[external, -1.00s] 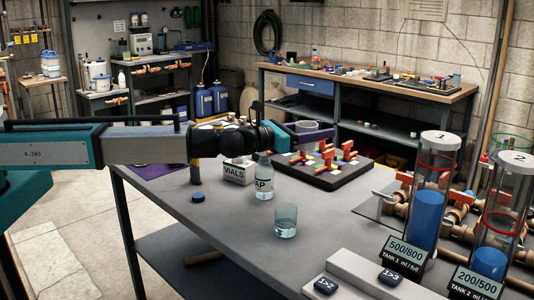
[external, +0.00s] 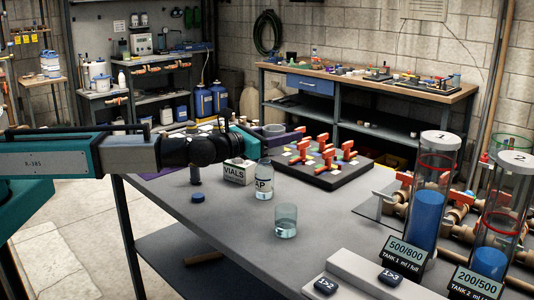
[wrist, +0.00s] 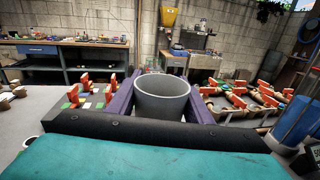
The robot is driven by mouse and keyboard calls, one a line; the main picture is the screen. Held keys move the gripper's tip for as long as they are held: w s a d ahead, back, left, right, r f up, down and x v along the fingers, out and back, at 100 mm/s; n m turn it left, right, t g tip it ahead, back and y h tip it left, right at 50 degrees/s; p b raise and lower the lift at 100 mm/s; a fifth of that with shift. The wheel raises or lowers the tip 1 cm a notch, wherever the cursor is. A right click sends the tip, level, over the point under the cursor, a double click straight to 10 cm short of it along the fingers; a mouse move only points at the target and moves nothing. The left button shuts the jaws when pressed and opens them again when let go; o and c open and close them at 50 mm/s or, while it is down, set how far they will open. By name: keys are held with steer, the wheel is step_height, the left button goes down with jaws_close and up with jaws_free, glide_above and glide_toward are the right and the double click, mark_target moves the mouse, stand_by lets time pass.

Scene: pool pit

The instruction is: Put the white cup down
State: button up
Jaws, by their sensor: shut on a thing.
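The white cup (wrist: 162,98) looks pale grey and stands upright between the two purple fingers of my gripper (wrist: 160,90) in the wrist view. In the external view my gripper (external: 281,133) reaches over the far side of the grey table (external: 240,230), and the cup (external: 274,129) shows only as a small grey rim above a purple finger. My gripper is shut on the cup. The cup's lower part is hidden, and I cannot tell its height above the table.
A board with red toggles (external: 325,172) lies right of my gripper. A VIALS box (external: 238,172), a clear bottle (external: 264,180), a glass beaker (external: 286,221) and a blue cap (external: 198,197) stand nearer. Two tall cylinders (external: 430,200) (external: 499,215) stand at right.

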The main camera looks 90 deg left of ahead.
steer(key=s+d+f+b, duration=0.8)
steer(key=d+b, duration=0.1)
steer(key=b, duration=0.3)
steer(key=shift+f, duration=0.2)
steer(key=shift+s, duration=0.1)
steer(key=shift+f+b, duration=0.35)
steer(key=shift+f, duration=1.65)
steer(key=shift+f, duration=0.1)
steer(key=shift+f+b, duration=0.3)
steer(key=shift+f, duration=1.6)
steer(key=shift+f, duration=0.2)
